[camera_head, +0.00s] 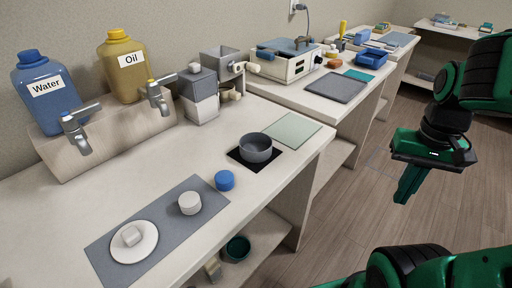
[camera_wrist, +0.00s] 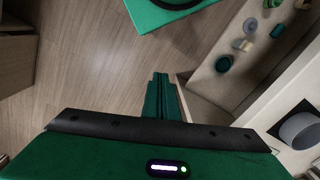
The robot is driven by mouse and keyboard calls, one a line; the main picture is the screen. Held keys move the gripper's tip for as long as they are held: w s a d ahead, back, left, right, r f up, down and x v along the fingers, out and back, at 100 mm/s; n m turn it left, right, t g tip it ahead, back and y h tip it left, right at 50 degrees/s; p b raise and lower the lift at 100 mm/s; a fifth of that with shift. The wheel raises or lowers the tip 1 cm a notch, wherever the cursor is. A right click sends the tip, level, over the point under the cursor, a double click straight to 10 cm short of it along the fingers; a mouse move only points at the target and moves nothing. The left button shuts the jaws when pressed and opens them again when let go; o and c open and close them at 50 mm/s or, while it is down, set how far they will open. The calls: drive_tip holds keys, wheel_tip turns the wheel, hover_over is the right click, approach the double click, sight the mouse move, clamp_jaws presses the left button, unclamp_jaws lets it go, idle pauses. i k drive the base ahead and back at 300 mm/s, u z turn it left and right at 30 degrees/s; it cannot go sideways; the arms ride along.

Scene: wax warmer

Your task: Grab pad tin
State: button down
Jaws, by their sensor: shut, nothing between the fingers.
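My gripper (camera_head: 403,196) is shut and empty. It hangs over the floor to the right of the counter, apart from every object. In the wrist view its fingers (camera_wrist: 160,78) are together. I cannot tell for sure which item is the pad tin. Candidates are a blue round tin (camera_head: 225,180) and a pale round tin (camera_head: 190,203) on or beside the grey mat (camera_head: 110,262), and a dark green round container (camera_head: 237,248) on the shelf below the counter.
A grey pot (camera_head: 256,149) stands on a black square on the counter (camera_head: 150,180). A white plate (camera_head: 148,250) holds a small block. Water (camera_head: 42,92) and oil (camera_head: 123,68) bottles stand at the back. The floor (camera_head: 355,215) between counter and gripper is clear.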

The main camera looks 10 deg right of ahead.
sight(255, 147)
drive_tip(key=z, duration=1.45)
drive_tip(key=k, duration=0.5)
drive_tip(key=u, duration=0.4)
